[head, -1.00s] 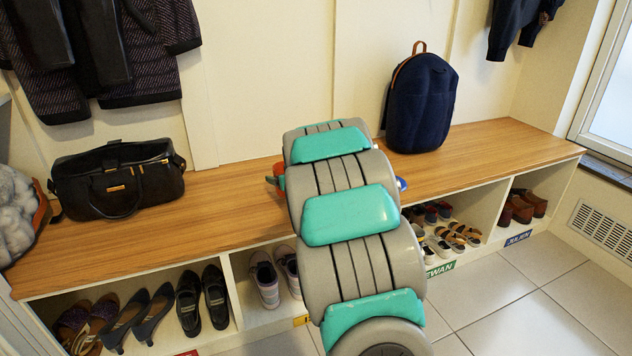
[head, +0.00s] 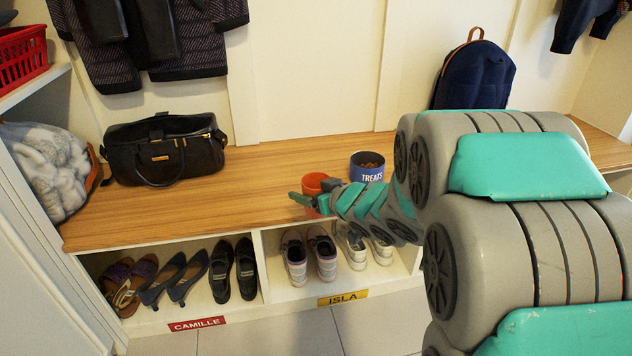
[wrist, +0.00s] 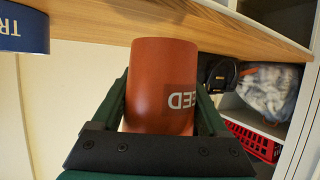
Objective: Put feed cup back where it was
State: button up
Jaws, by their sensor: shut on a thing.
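The feed cup (head: 313,184) is orange-red and stands out over the wooden bench (head: 250,190) in the head view, near its front edge. In the wrist view the cup (wrist: 160,85) fills the middle, with part of its white lettering, "EED", showing. My gripper (head: 318,198) is shut on the cup, with a dark green finger on each side of it in the wrist view (wrist: 165,95). My fingers hide part of the cup in the head view. I cannot tell whether its base touches the bench.
A blue treats tin (head: 367,172) stands on the bench just right of the cup. A black bag (head: 165,155) is to the left, beside a clear bag of grey-white stuff (head: 45,165). A navy backpack (head: 475,75) is behind my arm. Bench between black bag and cup is clear.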

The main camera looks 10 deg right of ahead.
jog(key=w, duration=0.5)
jog(key=w+f, duration=0.1)
jog(key=w, duration=0.9)
jog(key=shift+w+d+f, duration=0.1)
jog(key=shift+d+f, duration=0.15)
jog(key=shift+d, duration=0.05)
notch_tip(320, 180, down, 4)
jog(key=shift+r+b, duration=0.1)
jog(key=shift+b, duration=1.05)
jog(key=shift+r, duration=0.15)
jog(key=o, duration=1.3)
jog(key=shift+o, duration=0.2)
